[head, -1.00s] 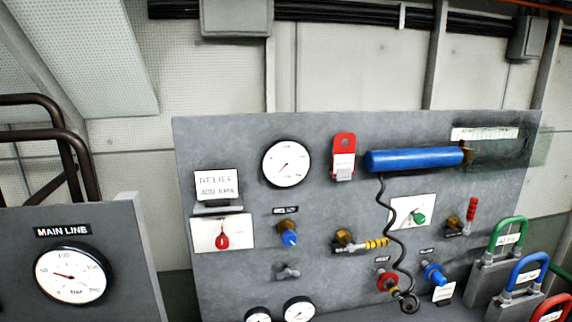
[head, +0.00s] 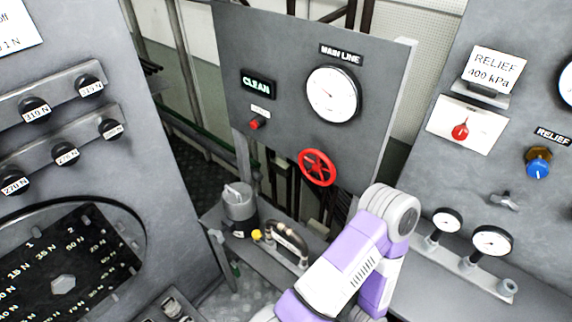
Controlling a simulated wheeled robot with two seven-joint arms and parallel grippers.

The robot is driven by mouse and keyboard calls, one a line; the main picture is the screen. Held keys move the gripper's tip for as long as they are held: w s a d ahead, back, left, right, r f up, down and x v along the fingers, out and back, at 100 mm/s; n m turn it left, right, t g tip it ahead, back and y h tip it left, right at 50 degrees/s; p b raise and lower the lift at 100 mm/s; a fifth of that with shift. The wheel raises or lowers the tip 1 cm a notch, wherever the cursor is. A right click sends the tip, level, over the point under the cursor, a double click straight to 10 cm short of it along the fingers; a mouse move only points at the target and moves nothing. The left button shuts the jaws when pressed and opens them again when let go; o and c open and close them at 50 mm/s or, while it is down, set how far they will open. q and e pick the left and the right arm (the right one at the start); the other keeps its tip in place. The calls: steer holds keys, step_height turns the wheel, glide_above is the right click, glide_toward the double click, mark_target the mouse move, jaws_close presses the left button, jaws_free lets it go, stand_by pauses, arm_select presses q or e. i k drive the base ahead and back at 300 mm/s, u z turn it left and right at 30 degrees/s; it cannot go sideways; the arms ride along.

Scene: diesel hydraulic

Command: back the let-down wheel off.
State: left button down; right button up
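A red spoked handwheel (head: 317,168) is mounted low on the grey main line panel (head: 290,62) in the head view. It is the only handwheel in sight here, and I read no let-down label on it. The main line gauge (head: 332,94) sits above it, with its needle too small to read surely. A purple and white link of my arm rises at the bottom centre, below and right of the wheel. Neither of my grippers shows, and nothing is seen touching the wheel.
A lit CLEAN sign (head: 257,84) and a red knob (head: 257,123) are left of the gauge. A grey canister (head: 238,205) and a curved handle (head: 287,240) stand on the ledge below. The relief panel (head: 480,190) is at right, a tagged rack (head: 60,130) at left.

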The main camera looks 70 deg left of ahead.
mark_target(318, 166)
steer(key=u, duration=2.15)
